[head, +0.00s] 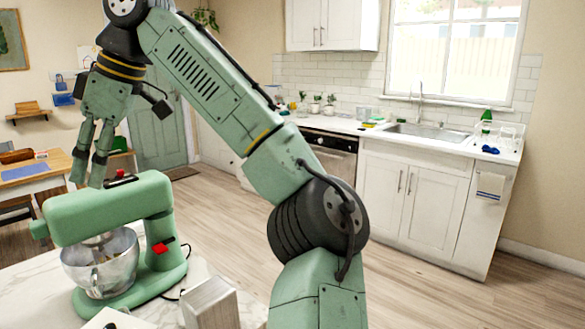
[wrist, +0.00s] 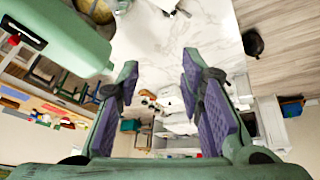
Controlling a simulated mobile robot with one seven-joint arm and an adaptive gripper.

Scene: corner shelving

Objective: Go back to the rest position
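My gripper (head: 88,168) hangs with its fingers pointing down at the left of the head view, level with the top of a green stand mixer (head: 110,205) and appearing just above or behind its head. I cannot tell the exact gap between them. In the wrist view my gripper (wrist: 160,66) has its two purple-padded fingers spread apart, with nothing between them. The mixer's green head (wrist: 60,35) fills the upper left of the wrist view, beside the left finger. My arm rises through the middle of the head view and bends over to the left.
The mixer's metal bowl (head: 100,265) and a metal block (head: 210,305) stand on the marble counter (head: 250,308) close in front. A wooden table (head: 50,165) is at the far left. A sink cabinet (head: 415,200) stands along the back wall, with open wooden floor (head: 420,290) before it.

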